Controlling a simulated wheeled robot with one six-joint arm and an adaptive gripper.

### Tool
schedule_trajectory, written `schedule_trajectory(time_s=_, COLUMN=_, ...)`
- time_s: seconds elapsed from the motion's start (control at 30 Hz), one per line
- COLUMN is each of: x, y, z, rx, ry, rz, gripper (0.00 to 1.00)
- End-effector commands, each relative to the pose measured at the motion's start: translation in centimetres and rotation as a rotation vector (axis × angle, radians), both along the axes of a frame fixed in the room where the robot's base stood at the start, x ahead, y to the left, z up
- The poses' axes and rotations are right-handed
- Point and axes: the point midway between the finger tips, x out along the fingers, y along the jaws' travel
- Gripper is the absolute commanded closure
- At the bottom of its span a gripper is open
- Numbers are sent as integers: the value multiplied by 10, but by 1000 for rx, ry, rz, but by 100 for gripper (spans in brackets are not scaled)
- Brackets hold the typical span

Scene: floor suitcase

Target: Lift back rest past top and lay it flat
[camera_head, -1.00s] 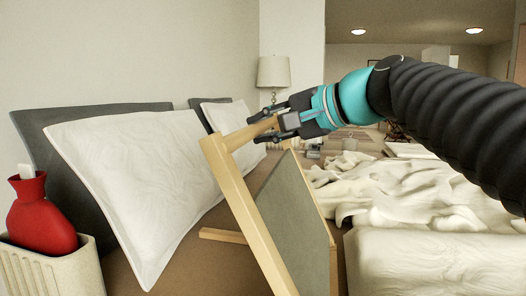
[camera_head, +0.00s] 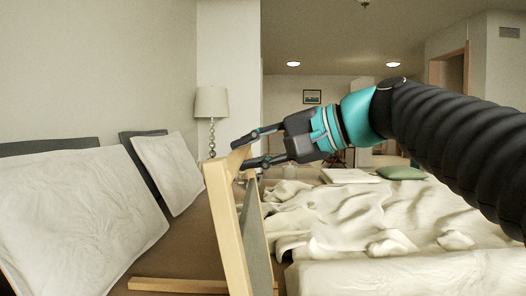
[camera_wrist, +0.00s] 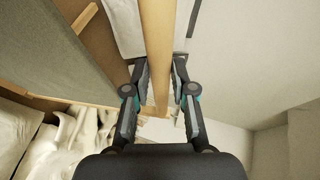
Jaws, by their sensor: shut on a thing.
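The back rest has a light wooden frame (camera_head: 228,220) and a grey panel (camera_head: 256,240). In the head view it stands nearly upright on the bed. My gripper (camera_head: 247,152) is at the frame's top end and is shut on its top wooden bar. In the wrist view the bar (camera_wrist: 158,50) runs between the two fingers of my gripper (camera_wrist: 159,85), and the grey panel (camera_wrist: 50,45) is at the upper left. The frame's lower end is cut off by the head view's bottom edge.
White pillows (camera_head: 85,215) lean at the left against grey cushions. A loose-looking wooden bar (camera_head: 175,285) lies low on the brown surface. A rumpled cream blanket (camera_head: 360,215) covers the right side. A lamp (camera_head: 211,105) stands behind.

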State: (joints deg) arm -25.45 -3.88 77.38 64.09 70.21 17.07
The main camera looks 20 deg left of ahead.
Motion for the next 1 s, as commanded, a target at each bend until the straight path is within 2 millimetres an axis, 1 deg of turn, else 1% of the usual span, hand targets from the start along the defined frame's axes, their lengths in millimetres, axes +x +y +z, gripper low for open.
schedule_trajectory(time_s=0.03, x=2, y=0, z=-15, rx=-28, ry=14, rz=9, gripper=100)
schedule_trajectory(time_s=0.07, x=2, y=0, z=-16, rx=-28, ry=14, rz=9, gripper=100)
schedule_trajectory(time_s=0.1, x=2, y=0, z=-16, rx=-28, ry=14, rz=9, gripper=68)
schedule_trajectory(time_s=0.17, x=2, y=0, z=-16, rx=-28, ry=15, rz=8, gripper=53)
schedule_trajectory(time_s=0.2, x=2, y=0, z=-15, rx=-27, ry=15, rz=7, gripper=50)
schedule_trajectory(time_s=0.73, x=1, y=-3, z=-8, rx=-18, ry=9, rz=3, gripper=50)
schedule_trajectory(time_s=0.87, x=1, y=-13, z=-4, rx=-16, ry=7, rz=2, gripper=50)
schedule_trajectory(time_s=1.0, x=1, y=-36, z=4, rx=-17, ry=7, rz=-2, gripper=50)
